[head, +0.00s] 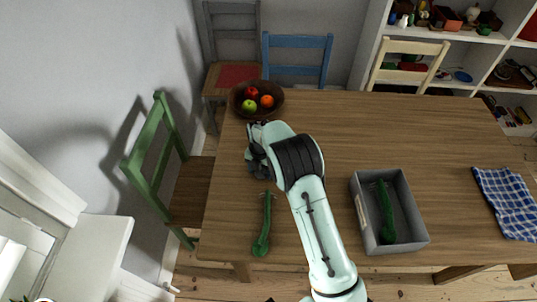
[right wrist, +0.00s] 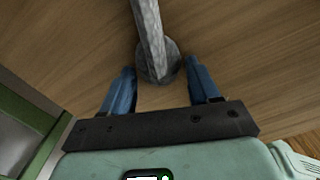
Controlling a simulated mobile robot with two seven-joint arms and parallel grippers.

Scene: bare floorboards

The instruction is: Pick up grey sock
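In the right wrist view a mottled grey long thing (right wrist: 149,25) with a rounded end lies on the wooden table. It may be the grey sock, but its shape does not clearly read as a sock. My right gripper (right wrist: 160,66) is open, with its two blue fingers on either side of the rounded end and a gap visible at each side. In the head view my right gripper (head: 256,160) is low over the table's left part, and the grey thing there is mostly hidden by the gripper and arm. My left gripper is not in view.
A brown fruit bowl (head: 275,107) stands just behind the gripper. A green utensil (head: 263,230) lies in front. A grey box (head: 407,200) holding another green utensil and a blue checked cloth (head: 509,202) are to the right. Chairs stand around; the table's right middle is clear.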

